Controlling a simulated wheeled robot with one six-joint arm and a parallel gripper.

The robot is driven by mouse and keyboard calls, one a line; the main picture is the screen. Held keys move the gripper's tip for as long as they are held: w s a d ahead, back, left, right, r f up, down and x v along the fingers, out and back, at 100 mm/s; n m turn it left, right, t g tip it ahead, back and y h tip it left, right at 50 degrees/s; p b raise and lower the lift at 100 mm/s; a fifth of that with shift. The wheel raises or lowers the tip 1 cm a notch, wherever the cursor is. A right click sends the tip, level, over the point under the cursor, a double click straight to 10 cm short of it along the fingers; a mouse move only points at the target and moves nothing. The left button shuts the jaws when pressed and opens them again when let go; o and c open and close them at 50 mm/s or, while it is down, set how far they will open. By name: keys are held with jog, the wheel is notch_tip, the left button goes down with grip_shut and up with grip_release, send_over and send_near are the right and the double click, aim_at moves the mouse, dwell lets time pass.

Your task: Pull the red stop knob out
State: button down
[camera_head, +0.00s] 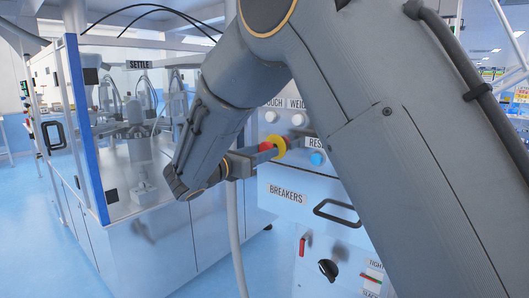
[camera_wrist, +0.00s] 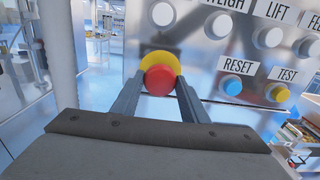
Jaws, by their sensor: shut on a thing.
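The red stop knob (camera_wrist: 159,80) with its yellow collar (camera_wrist: 160,58) sits on the metal control panel (camera_wrist: 203,50). In the head view the knob (camera_head: 266,146) and yellow collar (camera_head: 279,146) show at the panel's left part. My gripper (camera_wrist: 158,84) reaches the knob from the front, with one finger on each side of it. The fingers are shut on the red knob. In the head view my gripper (camera_head: 262,153) points right toward the panel, and my arm hides much of the panel.
A blue RESET button (camera_wrist: 232,88) and a yellow TEST button (camera_wrist: 277,92) are right of the knob. White buttons (camera_wrist: 163,14) are above. A BREAKERS drawer (camera_head: 287,192) with a black handle is below. A glazed machine enclosure (camera_head: 70,130) stands at left.

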jog(key=c, duration=1.4)
grip_release()
jog(key=shift+s+a+f, duration=0.1)
jog(key=o, duration=0.3)
jog(key=shift+s+a, duration=0.1)
jog(key=shift+a, duration=0.05)
jog(key=b+v, duration=0.2)
jog(key=v, duration=0.5)
jog(key=shift+s+a, duration=0.1)
jog(key=shift+s, duration=0.2)
